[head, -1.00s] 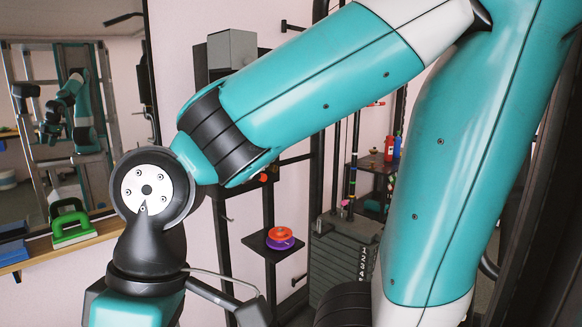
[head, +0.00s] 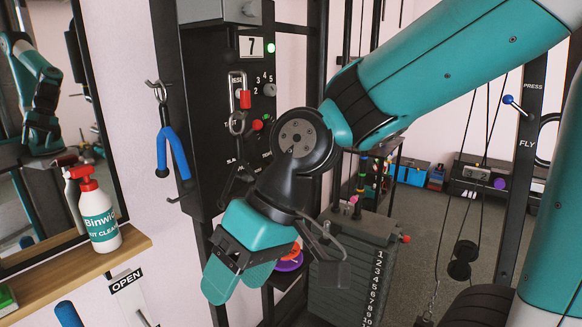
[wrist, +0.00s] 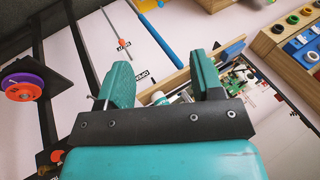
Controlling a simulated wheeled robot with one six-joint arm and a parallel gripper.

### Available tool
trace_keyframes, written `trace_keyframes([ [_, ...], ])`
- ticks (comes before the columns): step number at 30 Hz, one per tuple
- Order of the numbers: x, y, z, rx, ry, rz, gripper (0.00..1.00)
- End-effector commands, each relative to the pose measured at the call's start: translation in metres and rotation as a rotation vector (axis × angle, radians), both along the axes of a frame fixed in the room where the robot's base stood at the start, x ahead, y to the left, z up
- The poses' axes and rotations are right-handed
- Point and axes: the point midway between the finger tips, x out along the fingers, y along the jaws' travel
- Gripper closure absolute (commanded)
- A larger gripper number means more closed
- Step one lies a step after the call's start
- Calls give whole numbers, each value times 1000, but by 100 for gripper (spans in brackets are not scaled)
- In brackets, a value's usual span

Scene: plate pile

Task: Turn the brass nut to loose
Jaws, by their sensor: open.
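I cannot make out a brass nut in either view. My gripper (head: 238,278) hangs at lower middle in the head view, its teal fingers pointing down and left. In the wrist view my gripper (wrist: 163,76) is open, with nothing held between its two teal fingers. Behind it is a pale wall with small labels. An OPEN label (head: 126,281) is on the wall below the shelf in the head view. My arm and gripper hide part of the rack behind them.
A wooden shelf (head: 90,262) holds a spray bottle (head: 100,218) at left. A dark panel (head: 208,105) with switches stands behind my arm. A blue-handled tool (head: 172,150) hangs beside it. A weight stack (head: 345,285) stands right of my gripper. Open floor lies further right.

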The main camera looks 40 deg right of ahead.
Motion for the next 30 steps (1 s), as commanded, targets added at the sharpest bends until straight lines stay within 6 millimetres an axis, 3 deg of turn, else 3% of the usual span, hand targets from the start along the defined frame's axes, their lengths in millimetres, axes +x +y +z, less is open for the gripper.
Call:
trace_keyframes([
  [1,33,-7,-14,87,37,-143,39],
  [5,124,-45,-29,413,122,-571,39],
  [7,168,-86,-36,617,167,-806,39],
  [10,213,-160,-46,917,221,-1108,39],
  [12,230,-214,-54,1116,252,-1278,39],
  [15,238,-279,-64,1355,277,-1450,39],
  [18,237,-322,-71,1519,290,-1548,39],
  [22,236,-344,-73,1609,297,-1593,39],
  [30,260,-338,-66,1613,301,-1594,39],
])
